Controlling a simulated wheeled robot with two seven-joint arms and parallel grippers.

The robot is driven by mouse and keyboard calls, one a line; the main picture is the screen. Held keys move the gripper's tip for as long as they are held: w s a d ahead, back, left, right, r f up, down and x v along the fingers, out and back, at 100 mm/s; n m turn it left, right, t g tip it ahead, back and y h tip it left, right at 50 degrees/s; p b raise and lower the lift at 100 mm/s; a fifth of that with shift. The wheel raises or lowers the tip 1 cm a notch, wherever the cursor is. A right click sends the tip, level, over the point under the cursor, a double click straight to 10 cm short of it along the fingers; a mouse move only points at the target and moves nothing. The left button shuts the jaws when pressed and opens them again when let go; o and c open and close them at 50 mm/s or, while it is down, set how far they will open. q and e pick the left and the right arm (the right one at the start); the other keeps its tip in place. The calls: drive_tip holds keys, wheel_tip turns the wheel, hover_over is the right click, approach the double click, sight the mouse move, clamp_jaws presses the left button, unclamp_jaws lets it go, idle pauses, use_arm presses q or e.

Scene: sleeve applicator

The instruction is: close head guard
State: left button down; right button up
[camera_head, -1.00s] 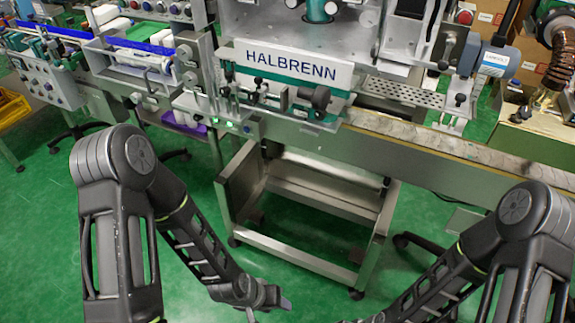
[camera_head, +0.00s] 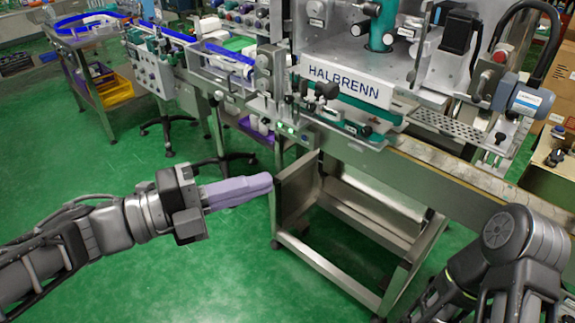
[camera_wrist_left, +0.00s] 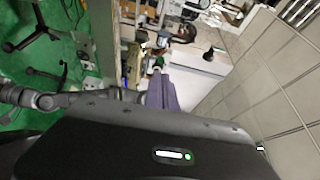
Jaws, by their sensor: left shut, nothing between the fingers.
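The sleeve applicator, with the HALBRENN sign (camera_head: 343,83) on its front, stands at the upper right of the head view. Its head (camera_head: 350,30) carries a grey metal plate and a teal column. I cannot clearly pick out the head guard or tell its position. My left gripper (camera_head: 268,184) is shut and empty, with its purple fingers together, in front of and below the machine, close to the steel frame's left edge. Its fingers also show in the left wrist view (camera_wrist_left: 162,92). My right arm is at the lower right; its gripper is out of view.
A steel frame (camera_head: 300,205) stands below the conveyor (camera_head: 440,172), which runs to the right. A grey motor unit (camera_head: 522,97) sticks out at the right. A yellow bin (camera_head: 115,88) is at the left. The green floor (camera_head: 120,165) around my left arm is open.

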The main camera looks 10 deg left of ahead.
use_arm(q)
drive_tip(key=shift+r, duration=0.1)
idle(0.3)
drive_tip(key=p+x, duration=0.2)
drive_tip(key=x, duration=0.8)
drive_tip(key=w+a+p, duration=0.1)
drive_tip(key=w+a, duration=0.1)
drive_tip(key=a, duration=0.1)
drive_tip(key=shift+w, duration=0.35)
drive_tip(key=shift+w, duration=0.1)
